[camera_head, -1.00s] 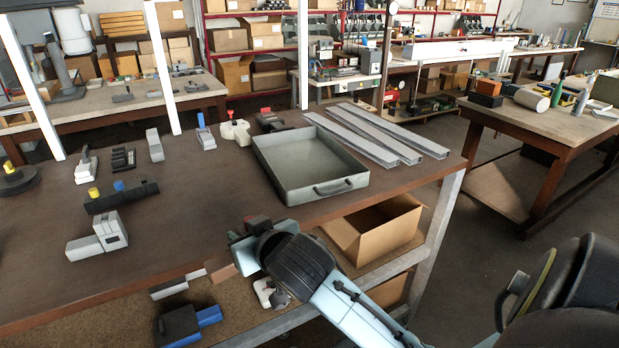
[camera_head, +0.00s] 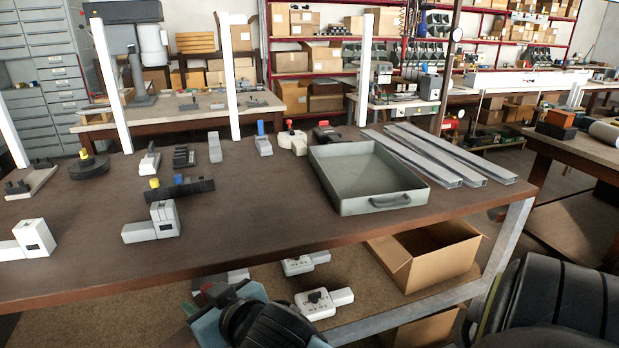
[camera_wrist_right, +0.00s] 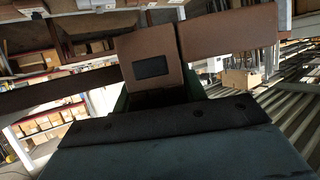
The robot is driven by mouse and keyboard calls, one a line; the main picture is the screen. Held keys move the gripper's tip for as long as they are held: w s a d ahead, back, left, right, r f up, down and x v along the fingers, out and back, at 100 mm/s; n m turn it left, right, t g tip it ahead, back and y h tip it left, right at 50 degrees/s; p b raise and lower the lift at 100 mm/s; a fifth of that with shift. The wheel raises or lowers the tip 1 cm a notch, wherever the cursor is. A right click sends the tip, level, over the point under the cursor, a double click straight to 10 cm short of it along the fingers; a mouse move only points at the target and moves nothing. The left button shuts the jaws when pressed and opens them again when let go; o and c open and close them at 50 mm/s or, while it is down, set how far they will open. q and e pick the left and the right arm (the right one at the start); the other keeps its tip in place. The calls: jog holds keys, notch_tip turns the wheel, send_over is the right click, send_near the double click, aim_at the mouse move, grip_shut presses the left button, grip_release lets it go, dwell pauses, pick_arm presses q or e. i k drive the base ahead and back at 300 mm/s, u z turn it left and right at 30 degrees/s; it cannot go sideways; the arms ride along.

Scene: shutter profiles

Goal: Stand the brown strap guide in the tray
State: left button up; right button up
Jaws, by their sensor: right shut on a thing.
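The brown strap guide (camera_wrist_right: 152,68) is large in the right wrist view. It has a block with a dark rectangular opening and a bar reaching to the right. My right gripper (camera_wrist_right: 155,98) is shut on it; the fingertips are mostly hidden behind the dark gripper body. In the head view my right gripper (camera_head: 207,303) is at the bottom, in front of the workbench's near edge, and the guide is mostly hidden there. The grey metal tray (camera_head: 408,212) lies on the bench, up and to the right of the gripper, and is empty. My left gripper is out of view.
The brown workbench (camera_head: 268,211) has bare top left of the tray. Grey channel profiles (camera_head: 437,151) lie right of the tray. Grey-white L-shaped parts (camera_head: 163,222) and a black bar (camera_head: 180,189) stand to the left. A cardboard box (camera_head: 402,268) is on the lower shelf.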

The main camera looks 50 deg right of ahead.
aim_at(369, 177)
jog(key=u, duration=2)
jog(key=k, duration=2.35)
jog(key=z, duration=1.65)
